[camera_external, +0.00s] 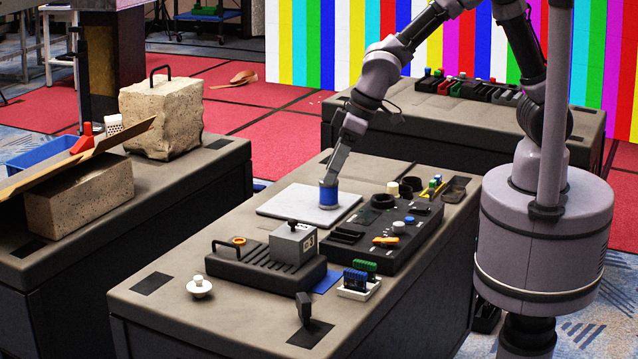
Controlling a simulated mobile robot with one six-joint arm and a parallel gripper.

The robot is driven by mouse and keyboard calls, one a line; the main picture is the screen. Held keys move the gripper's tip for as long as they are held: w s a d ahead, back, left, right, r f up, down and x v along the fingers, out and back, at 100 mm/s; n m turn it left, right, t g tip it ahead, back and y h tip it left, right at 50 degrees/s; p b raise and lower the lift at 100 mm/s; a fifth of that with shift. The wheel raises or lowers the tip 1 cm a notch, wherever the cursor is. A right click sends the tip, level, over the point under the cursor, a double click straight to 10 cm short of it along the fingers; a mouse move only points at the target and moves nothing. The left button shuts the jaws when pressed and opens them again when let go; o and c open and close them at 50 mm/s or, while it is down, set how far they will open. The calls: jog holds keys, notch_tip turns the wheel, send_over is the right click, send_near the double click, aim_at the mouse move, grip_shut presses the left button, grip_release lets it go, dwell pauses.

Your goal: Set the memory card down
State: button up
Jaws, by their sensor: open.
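My gripper (331,178) points down over the light grey plate (285,207) on the middle bench. It is open, with its fingertips at the top of a small blue object (328,196) with a grey lower edge, which appears to stand upright on the plate. The fingers and the blue object overlap in this view, so I cannot tell whether they touch. I cannot tell for sure which thing is the memory card. A flat blue piece (327,282) lies beside the dark ribbed device, and a small white holder (358,287) has blue and green pieces in it.
Right of the plate is a black panel (400,240) with knobs and slots. In front are a dark ribbed device (255,268) with a grey box (292,243), and a white knob (200,287). The left bench carries stone blocks (160,115) and a blue tray (42,155).

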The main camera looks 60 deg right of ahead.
jog(key=s+d+r+m+t, duration=0.1)
jog(key=s+d+r+m, duration=0.25)
jog(key=d+r, duration=0.35)
jog(key=s+d+r+m, duration=0.2)
jog(key=s+d+r, duration=0.2)
jog(key=d, duration=0.6)
jog(key=s+d+r+m, duration=0.2)
jog(key=s+d, duration=0.4)
jog(key=s, duration=0.4)
jog(key=shift+s+m+t+h, duration=0.3)
jog(key=shift+s+m+t, duration=0.1)
jog(key=shift+m, duration=0.35)
jog(key=shift+d, duration=0.1)
